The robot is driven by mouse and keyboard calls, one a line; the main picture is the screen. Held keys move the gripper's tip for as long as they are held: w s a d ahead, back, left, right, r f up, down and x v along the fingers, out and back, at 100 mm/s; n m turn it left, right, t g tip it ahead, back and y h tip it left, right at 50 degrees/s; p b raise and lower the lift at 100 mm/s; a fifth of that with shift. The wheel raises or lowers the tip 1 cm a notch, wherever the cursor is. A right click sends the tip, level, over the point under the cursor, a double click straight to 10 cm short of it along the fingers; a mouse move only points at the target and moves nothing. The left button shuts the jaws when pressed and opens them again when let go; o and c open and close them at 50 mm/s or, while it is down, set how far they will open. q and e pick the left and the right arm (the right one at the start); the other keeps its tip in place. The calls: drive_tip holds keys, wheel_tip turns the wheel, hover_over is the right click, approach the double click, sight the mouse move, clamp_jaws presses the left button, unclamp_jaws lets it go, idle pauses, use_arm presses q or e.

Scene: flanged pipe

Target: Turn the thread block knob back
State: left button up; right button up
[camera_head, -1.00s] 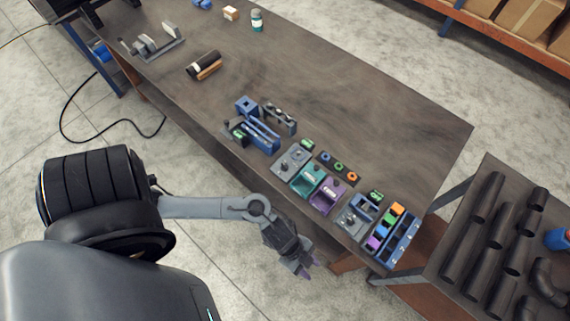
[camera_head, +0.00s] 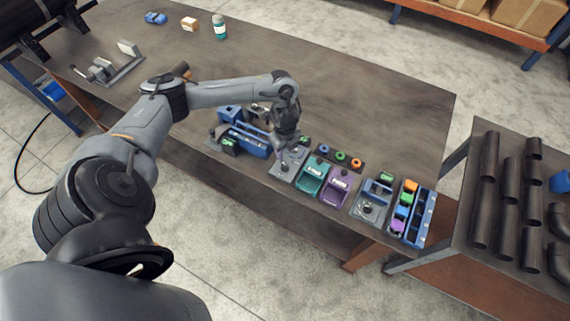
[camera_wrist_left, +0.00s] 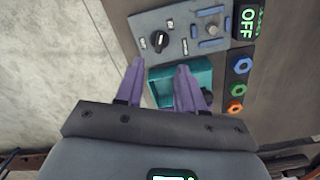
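A grey block (camera_wrist_left: 180,18) with a black knob (camera_wrist_left: 158,41) lies ahead of my left gripper (camera_wrist_left: 159,66) in the wrist view. The knob has a light pointer mark, with small labels beside it. A display reading OFF (camera_wrist_left: 248,21) stands at the block's right end. My left gripper is open and empty, its purple fingers apart, with the knob beyond the fingertips and not touched. In the head view the left gripper (camera_head: 281,152) hangs over the grey block (camera_head: 278,172), partly hiding it; the knob is hard to make out there. My right gripper is not in view.
A teal tray (camera_wrist_left: 160,74) sits beside the grey block, partly behind the fingers. A purple tray (camera_head: 328,197), coloured nuts (camera_head: 340,156), a second grey block (camera_head: 358,210) and a blue rack (camera_head: 423,225) stand to the right. A blue fixture (camera_head: 255,146) is close on the left.

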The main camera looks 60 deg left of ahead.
sight(285, 165)
use_arm(q)
wheel_tip(285, 165, down, 9)
drive_tip(key=shift+f, duration=0.1)
idle(0.4)
clamp_jaws()
